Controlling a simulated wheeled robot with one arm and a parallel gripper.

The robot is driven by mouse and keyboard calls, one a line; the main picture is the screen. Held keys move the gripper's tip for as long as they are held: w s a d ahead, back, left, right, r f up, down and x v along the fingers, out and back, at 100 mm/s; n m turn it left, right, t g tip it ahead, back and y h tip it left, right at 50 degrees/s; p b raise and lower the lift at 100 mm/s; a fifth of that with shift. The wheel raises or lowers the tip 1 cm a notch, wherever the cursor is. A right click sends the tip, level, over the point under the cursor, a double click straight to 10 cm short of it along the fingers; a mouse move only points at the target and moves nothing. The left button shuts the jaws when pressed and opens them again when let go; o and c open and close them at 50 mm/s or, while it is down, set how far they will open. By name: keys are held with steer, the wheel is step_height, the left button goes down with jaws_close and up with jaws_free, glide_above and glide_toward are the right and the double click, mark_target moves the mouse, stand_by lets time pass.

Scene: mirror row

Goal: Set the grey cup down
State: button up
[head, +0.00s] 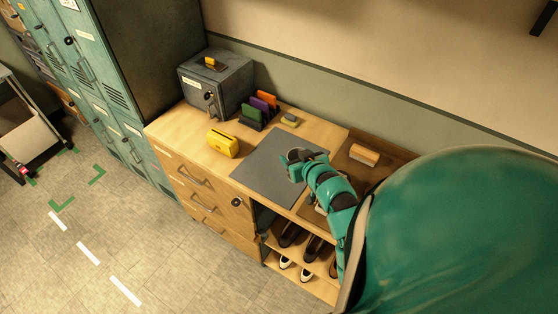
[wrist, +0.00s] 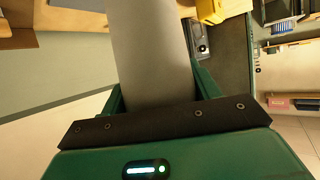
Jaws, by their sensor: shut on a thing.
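The grey cup (wrist: 153,45) fills the upper middle of the wrist view, between the green fingers of my gripper (wrist: 155,92). My gripper is shut on it. In the head view my gripper (head: 291,161) is over the right part of a dark grey mat (head: 262,170) on the wooden cabinet top. There the cup is small and hard to make out against the mat and gripper. I cannot tell whether its base touches the mat.
A yellow case (head: 223,144) stands left of the mat. Behind are a grey lockbox (head: 213,88), a rack of coloured folders (head: 259,109) and a small block (head: 289,119). A wooden block (head: 364,154) lies on the right. Shoes (head: 290,233) fill shelves below. The mat's left part is clear.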

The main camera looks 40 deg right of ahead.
steer(key=w+f+b, duration=0.2)
steer(key=w+f, duration=0.1)
steer(key=w+f+b, duration=0.2)
steer(key=w+f, duration=0.2)
steer(key=w+d+f+b, duration=0.1)
steer(key=w+f+b, duration=0.1)
steer(key=w+f, duration=0.1)
steer(key=shift+w+f+b, duration=0.15)
steer(key=shift+f+b, duration=0.05)
steer(key=shift+b, duration=0.1)
steer(key=shift+f, duration=0.35)
stand_by(0.4)
steer(key=shift+f, duration=0.2)
steer(key=o, duration=1.1)
steer(key=shift+r, duration=0.15)
